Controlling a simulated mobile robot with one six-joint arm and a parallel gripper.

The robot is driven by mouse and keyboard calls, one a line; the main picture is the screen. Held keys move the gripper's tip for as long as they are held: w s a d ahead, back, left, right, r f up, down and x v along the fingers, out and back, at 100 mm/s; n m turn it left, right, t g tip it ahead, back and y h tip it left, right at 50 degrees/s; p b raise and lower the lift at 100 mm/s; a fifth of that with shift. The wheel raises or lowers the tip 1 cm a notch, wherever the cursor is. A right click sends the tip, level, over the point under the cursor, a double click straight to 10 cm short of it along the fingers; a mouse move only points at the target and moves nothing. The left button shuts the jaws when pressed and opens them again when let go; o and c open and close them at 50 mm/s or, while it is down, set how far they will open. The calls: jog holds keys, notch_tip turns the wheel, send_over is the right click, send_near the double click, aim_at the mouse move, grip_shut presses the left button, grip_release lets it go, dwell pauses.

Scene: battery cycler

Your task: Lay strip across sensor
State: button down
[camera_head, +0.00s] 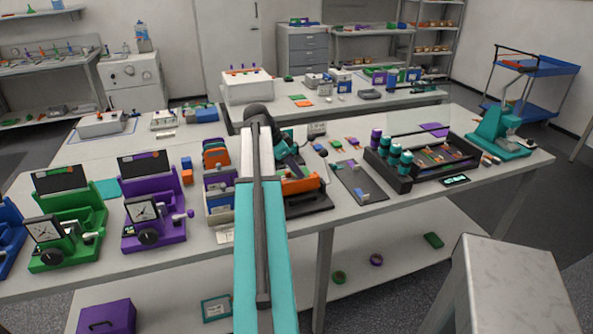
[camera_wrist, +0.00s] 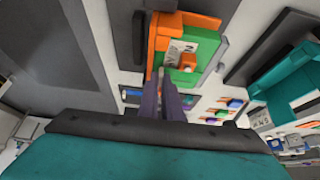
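My gripper shows in the wrist view (camera_wrist: 163,90) as two dark purple fingers close together, their tips beside an orange fixture (camera_wrist: 187,48) that has a green part and a pale printed label. I cannot tell whether anything thin is between the tips. In the head view the orange fixture (camera_head: 301,185) sits on a dark base on the bench, right of my arm. My arm hides part of it and the fingertips. I cannot make out a strip or a sensor for certain in either view.
Left on the bench (camera_head: 215,262) stand purple (camera_head: 160,233) and green (camera_head: 70,250) gauge stands. To the right are a grey plate (camera_head: 361,184), a black tray (camera_head: 404,184) with teal-and-purple cylinders, and a teal press (camera_head: 500,132). A grey block (camera_head: 515,285) stands in front.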

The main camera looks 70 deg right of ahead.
jog(key=shift+f, duration=0.25)
dwell(0.4)
jog(key=c, duration=1.9)
grip_release()
jog(key=shift+s+f, duration=0.1)
jog(key=shift+o, duration=0.2)
jog(key=b+v, duration=0.3)
jog(key=v, duration=1.1)
jog(key=shift+d, duration=0.1)
